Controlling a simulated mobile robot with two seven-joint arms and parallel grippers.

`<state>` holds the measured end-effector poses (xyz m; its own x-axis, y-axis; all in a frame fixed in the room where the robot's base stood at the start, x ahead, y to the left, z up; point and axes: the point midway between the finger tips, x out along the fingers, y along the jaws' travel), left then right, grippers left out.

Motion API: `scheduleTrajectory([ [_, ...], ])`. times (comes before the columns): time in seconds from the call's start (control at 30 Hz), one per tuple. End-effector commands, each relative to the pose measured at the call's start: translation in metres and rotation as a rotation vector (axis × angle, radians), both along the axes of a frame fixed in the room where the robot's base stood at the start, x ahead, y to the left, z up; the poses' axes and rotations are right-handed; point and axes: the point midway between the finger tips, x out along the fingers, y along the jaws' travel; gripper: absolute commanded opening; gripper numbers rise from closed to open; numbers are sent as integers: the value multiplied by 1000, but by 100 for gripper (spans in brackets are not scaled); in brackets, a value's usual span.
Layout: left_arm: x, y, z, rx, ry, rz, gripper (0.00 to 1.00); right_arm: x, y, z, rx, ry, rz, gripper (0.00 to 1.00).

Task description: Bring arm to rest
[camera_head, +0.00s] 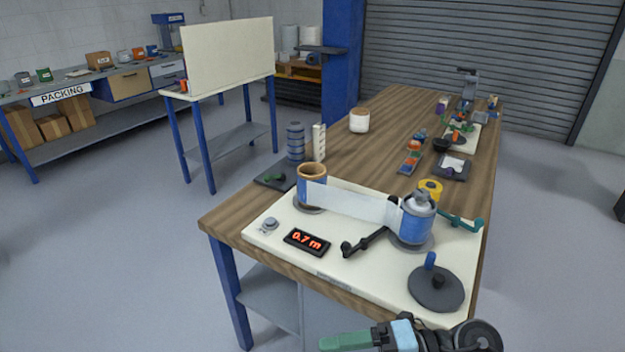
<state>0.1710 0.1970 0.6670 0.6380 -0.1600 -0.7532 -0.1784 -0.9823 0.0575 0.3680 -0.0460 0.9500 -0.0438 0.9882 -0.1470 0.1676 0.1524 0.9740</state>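My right gripper (346,341) shows at the bottom edge, low in front of the table's near right end. Its green finger part points left and looks empty, but the spacing of the fingers cannot be made out. My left gripper is not in view. On the cream board (385,283), a pale film strip (355,205) runs from a blue roll with a brown top (311,184) to a blue and grey roller (417,218). A display (306,242) reads 0.7 m. A dark disc with a blue knob (436,289) lies at the board's near right.
A black lever (366,241), a grey button (270,224), a teal handle (461,222) and a yellow roll (430,188) are on or by the board. The wooden table (365,157) carries small parts farther back. A white panel stand (230,54) is at left. The floor at right is clear.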

Motion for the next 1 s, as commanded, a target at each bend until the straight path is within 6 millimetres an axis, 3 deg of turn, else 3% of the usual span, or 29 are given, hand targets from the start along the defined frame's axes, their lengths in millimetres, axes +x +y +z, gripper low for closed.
scheduleTrajectory([
  [0.13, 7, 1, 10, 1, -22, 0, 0, 2, 5, 17, 285, 176, -208, 82],
  [0.27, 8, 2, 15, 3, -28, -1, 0, 13, -11, 13, 473, 348, -440, 82],
  [0.37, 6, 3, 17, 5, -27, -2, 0, 19, -32, -5, 576, 495, -640, 82],
  [0.53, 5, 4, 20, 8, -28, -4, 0, 10, -78, -65, 662, 775, -1004, 82],
  [0.67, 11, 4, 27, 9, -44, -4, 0, -24, -112, -126, 653, 1013, -1281, 82],
  [0.8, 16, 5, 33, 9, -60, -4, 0, -82, -139, -187, 586, 1263, -1529, 82],
  [1.0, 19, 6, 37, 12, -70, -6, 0, -154, -155, -234, 482, 1505, -1722, 82],
])
